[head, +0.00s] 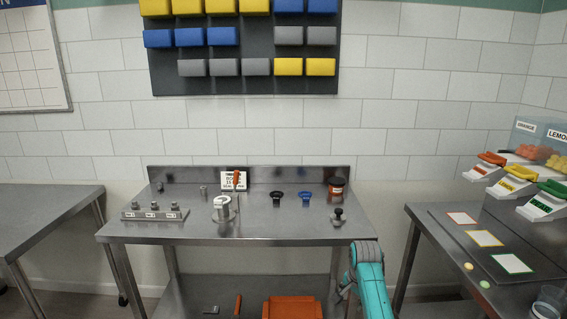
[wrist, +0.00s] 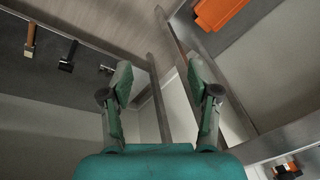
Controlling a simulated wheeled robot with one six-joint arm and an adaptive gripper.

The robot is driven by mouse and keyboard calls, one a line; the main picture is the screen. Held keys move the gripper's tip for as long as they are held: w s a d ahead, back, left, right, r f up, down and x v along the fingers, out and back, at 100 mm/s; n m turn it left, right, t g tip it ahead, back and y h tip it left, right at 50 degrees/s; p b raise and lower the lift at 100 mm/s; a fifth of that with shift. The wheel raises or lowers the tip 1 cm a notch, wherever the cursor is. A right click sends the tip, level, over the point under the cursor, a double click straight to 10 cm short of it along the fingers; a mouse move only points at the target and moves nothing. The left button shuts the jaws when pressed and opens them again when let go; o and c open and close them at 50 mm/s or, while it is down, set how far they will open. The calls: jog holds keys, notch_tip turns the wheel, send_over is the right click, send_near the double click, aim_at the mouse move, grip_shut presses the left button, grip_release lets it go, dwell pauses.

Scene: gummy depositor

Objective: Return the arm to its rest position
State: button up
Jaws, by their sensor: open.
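My gripper (wrist: 160,82) shows in the wrist view with its two teal fingers spread apart and nothing between them. Beyond the fingers are a metal table leg, the floor and shelf surfaces. In the head view my teal arm (head: 369,280) is at the bottom, right of centre, beside the front right corner of the steel table (head: 280,240). The gripper end cannot be made out clearly there.
On the table are a block with several knobs (head: 155,213), a metal cup (head: 223,208), black and blue items and a dark red jar (head: 336,186). An orange bin (head: 292,307) sits on the lower shelf. A right table (head: 475,250) holds dispensers and cards.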

jog(key=s+a+f+n+t, duration=0.1)
jog(key=s+f+n+t, duration=0.15)
jog(key=s+f, duration=1.35)
jog(key=s+a+f+n+t, duration=0.1)
jog(key=s+f+n+t, duration=0.1)
jog(key=s, duration=1.1)
jog(key=s+a+f+n+t, duration=0.1)
jog(key=s+f+t, duration=0.2)
jog(key=s, duration=0.9)
jog(key=s+r+n+t, duration=0.4)
jog(key=s+r, duration=2)
jog(key=r, duration=0.3)
jog(key=shift+s+a+r, duration=0.15)
jog(key=shift+s+r, duration=0.05)
jog(key=shift+r, duration=0.15)
